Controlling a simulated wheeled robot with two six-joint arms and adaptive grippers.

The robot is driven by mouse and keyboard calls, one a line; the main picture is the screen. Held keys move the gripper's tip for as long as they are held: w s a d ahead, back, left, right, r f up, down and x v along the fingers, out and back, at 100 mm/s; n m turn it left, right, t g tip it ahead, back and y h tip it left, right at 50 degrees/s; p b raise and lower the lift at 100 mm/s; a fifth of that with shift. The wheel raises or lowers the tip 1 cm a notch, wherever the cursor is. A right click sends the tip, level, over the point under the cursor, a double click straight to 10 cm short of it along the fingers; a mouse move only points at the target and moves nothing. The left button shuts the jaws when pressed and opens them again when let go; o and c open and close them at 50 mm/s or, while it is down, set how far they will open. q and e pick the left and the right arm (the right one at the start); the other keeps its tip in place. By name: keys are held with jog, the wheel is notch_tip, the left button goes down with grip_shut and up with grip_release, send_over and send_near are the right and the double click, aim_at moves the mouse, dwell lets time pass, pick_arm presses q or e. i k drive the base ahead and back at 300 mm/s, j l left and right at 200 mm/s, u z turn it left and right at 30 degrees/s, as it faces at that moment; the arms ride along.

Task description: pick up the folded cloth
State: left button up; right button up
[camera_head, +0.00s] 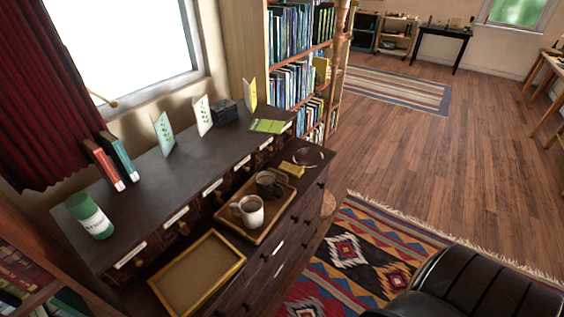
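A small yellow folded piece (291,169), which looks like the folded cloth, lies on the lower ledge of the dark cabinet (160,185), just beyond the tray with mugs. It is too small to be sure of its material. A flat green item (268,126) lies on the cabinet's upper top; it looks more like a booklet. Neither of my grippers shows in the head view.
A wooden tray (238,236) holds a white mug (248,211) and a dark mug (268,185). An empty framed tray (184,297) and a round clear dish (308,157) share the ledge. Standing cards, books and a green canister (88,215) occupy the upper top. A black padded seat (480,285) stands at lower right.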

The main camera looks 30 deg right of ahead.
aim_at(295, 171)
jog(key=u, duration=10.85)
jog(key=i+l, duration=0.1)
jog(key=l, duration=0.25)
jog(key=i+l+u, duration=0.1)
jog(key=l, duration=0.25)
jog(key=i+l, duration=0.15)
jog(key=l, duration=0.25)
jog(key=u, duration=0.05)
